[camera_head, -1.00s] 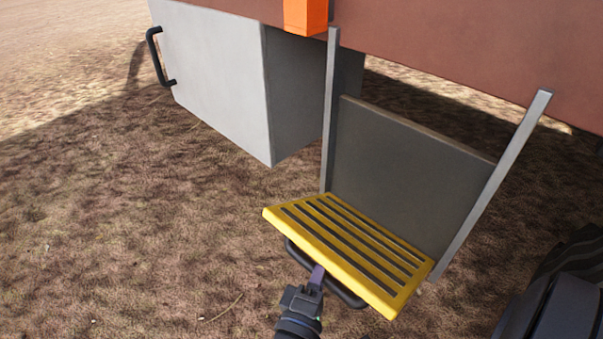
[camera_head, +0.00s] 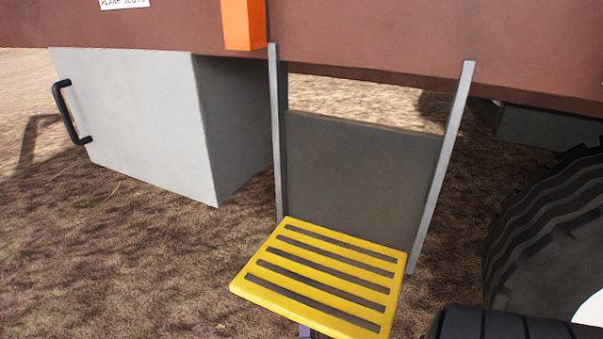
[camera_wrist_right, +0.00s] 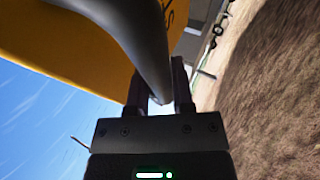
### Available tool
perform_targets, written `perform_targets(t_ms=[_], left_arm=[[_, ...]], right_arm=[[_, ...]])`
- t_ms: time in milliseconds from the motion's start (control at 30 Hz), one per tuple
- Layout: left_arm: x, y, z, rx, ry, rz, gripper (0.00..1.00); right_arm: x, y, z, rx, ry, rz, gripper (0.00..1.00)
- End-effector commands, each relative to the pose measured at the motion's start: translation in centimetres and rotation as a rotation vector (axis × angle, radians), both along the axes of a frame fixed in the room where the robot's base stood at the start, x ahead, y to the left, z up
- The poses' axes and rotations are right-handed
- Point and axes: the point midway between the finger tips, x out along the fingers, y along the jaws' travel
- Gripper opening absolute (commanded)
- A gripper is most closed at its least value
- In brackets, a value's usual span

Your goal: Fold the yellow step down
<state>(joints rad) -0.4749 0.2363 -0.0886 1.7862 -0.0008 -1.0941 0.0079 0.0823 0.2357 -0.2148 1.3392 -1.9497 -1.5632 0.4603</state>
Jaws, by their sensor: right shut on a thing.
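The yellow step (camera_head: 320,275) is a slotted plate sticking out from the foot of a grey panel (camera_head: 360,180) between two upright metal rails. It looks about level. Its underside or edge shows large in the right wrist view (camera_wrist_right: 80,45). A dark handle bar (camera_wrist_right: 138,40) runs along the step there. My right gripper (camera_wrist_right: 161,88) is shut on this bar, with a finger on either side. My left gripper is in neither view.
A grey box (camera_head: 135,120) with a black handle (camera_head: 70,112) hangs left of the step. An orange block (camera_head: 243,24) sits on the brown vehicle body (camera_head: 380,40) above. A large tyre (camera_head: 545,235) stands at the right. Bare ground lies at the left.

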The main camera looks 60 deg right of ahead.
Motion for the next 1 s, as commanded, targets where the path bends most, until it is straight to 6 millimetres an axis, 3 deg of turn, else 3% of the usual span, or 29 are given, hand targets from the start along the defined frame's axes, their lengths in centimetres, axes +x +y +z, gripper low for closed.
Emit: perform_targets(t_ms=[367, 400, 567, 1000], left_arm=[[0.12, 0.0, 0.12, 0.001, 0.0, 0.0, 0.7], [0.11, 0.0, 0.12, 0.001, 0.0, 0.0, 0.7], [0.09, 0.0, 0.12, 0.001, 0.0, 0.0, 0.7], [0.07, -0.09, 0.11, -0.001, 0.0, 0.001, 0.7]], right_arm=[[0.07, 0.11, -0.07, -0.003, 0.0, 0.006, 0.0], [0.07, 0.11, -0.07, -0.002, 0.001, 0.006, 0.31], [0.06, 0.06, -0.04, -0.003, -0.001, 0.005, 0.64], [-0.21, -0.36, -0.51, -0.005, -0.001, 0.0, 0.64]])
